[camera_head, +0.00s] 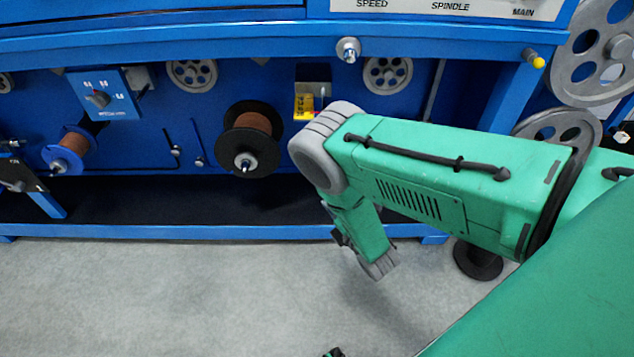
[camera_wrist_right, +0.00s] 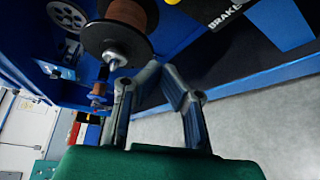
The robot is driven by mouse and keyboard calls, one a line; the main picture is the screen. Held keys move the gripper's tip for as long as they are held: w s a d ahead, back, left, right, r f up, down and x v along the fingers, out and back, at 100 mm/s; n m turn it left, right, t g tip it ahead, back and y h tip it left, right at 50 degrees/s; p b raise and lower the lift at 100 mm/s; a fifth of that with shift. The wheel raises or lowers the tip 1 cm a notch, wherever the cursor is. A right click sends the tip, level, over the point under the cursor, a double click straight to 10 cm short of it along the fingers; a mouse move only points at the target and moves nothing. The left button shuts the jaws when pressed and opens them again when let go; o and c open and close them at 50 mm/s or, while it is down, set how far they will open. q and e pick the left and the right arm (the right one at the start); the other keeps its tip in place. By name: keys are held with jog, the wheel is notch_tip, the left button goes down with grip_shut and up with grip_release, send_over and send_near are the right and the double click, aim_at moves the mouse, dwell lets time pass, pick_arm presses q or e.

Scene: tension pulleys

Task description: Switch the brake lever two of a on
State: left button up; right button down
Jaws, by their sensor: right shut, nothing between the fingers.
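A dark plate lettered BRAKE (camera_wrist_right: 222,12) is at the top right of the right wrist view; no brake lever can be made out on it. In the head view, two thin dark rods with small knobs (camera_head: 176,150) (camera_head: 199,161) stand on the blue machine front; I cannot tell if they are brake levers. My right gripper (camera_wrist_right: 161,72) is shut and empty, its fingertips together below a black spool with brown winding (camera_wrist_right: 131,14). In the head view my right arm reaches down before the machine, and its fingers are not clearly visible.
The blue machine (camera_head: 180,45) spans the back. A spool (camera_head: 247,137) and a blue-flanged spool (camera_head: 69,150) jut out from it. A blue switch box (camera_head: 103,95) is at upper left. Grey pulley wheels (camera_head: 590,55) are at right. The grey floor (camera_head: 180,295) in front is clear.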

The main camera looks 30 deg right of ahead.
jog(key=shift+w, duration=0.1)
jog(key=w+d+b, duration=0.4)
jog(key=w+b, duration=0.1)
jog(key=w, duration=0.3)
jog(key=shift+w+f, duration=0.15)
jog(key=shift+f, duration=0.05)
jog(key=shift+d, duration=0.1)
dwell(0.3)
